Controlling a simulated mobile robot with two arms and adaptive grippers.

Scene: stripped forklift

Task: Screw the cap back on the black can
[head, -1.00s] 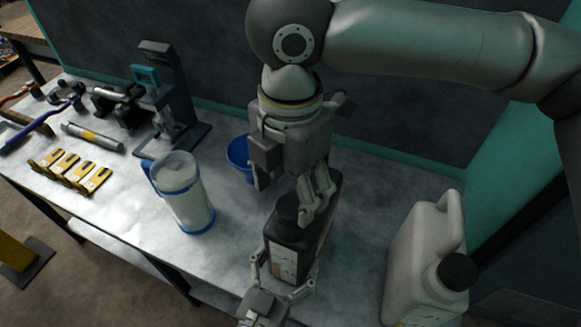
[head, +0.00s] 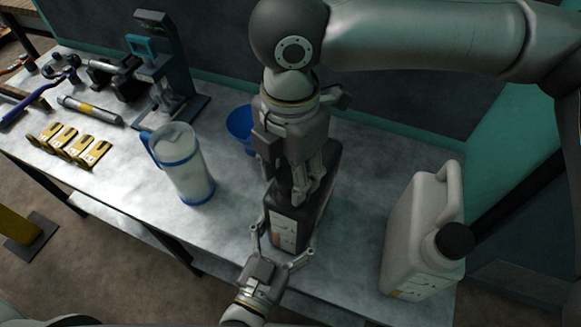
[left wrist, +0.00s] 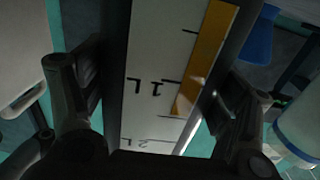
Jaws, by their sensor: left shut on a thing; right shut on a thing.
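The black can (head: 312,222) stands upright near the front edge of the workbench, with a white and orange label on its front. My left gripper (head: 283,252) is shut on the can's lower body from the front. In the left wrist view, its fingers flank the can's label (left wrist: 160,90) with litre marks. My right gripper (head: 300,192) points down from above and is shut on the dark cap (head: 282,187) at the can's top. The fingers hide much of the cap, and I cannot tell how far it sits on the neck.
A white jerrycan (head: 412,240) with a black cap stands to the right. Yellow parts (head: 72,143), a grey tube (head: 90,110) and a press stand (head: 165,75) are further left.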

